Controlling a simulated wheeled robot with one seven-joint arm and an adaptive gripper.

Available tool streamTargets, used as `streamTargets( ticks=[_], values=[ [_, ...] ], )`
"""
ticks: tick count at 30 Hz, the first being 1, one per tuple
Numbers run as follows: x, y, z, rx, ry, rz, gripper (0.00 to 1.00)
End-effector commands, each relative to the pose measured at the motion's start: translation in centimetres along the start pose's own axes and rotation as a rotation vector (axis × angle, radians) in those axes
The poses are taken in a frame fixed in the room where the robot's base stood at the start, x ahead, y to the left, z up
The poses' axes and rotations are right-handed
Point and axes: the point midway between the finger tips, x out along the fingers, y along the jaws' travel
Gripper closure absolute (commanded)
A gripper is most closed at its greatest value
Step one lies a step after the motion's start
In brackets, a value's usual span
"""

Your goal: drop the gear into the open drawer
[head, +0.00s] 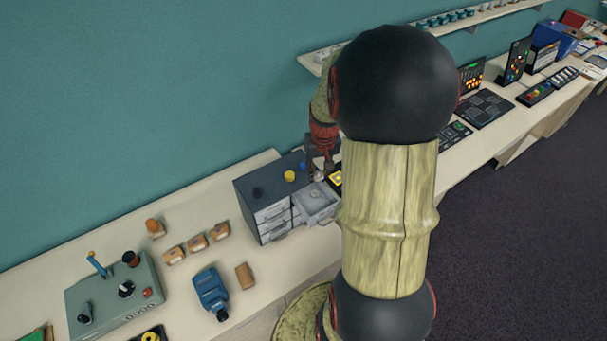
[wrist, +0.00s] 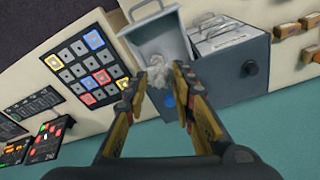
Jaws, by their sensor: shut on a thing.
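The open drawer (head: 318,207) is pulled out of the dark grey cabinet (head: 252,203); its light grey inside also shows in the wrist view (wrist: 178,38). My gripper (wrist: 160,80) is shut on the gear (wrist: 157,72), a small pale grey piece between the fingertips. In the wrist view the gear overlaps the inner end of the drawer, near the cabinet; its height above the drawer is hard to judge. In the head view my gripper (head: 319,165) is beside the cabinet's top, behind the drawer, and the gear cannot be made out.
A button panel (wrist: 85,68) lies close beside the drawer. Wooden blocks (head: 197,243), a blue device (head: 211,291) and a joystick box (head: 115,300) lie left. My arm hides part of the table.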

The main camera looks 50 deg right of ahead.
Motion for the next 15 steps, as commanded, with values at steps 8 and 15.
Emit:
streamTargets(
  ticks=[8,15],
  values=[
    [0.5,1.0,-3.5,-0.102,-0.001,-0.016,0.84],
    [1.9,0.9,-3.1,-0.109,-0.002,-0.017,0.84]
  ],
)
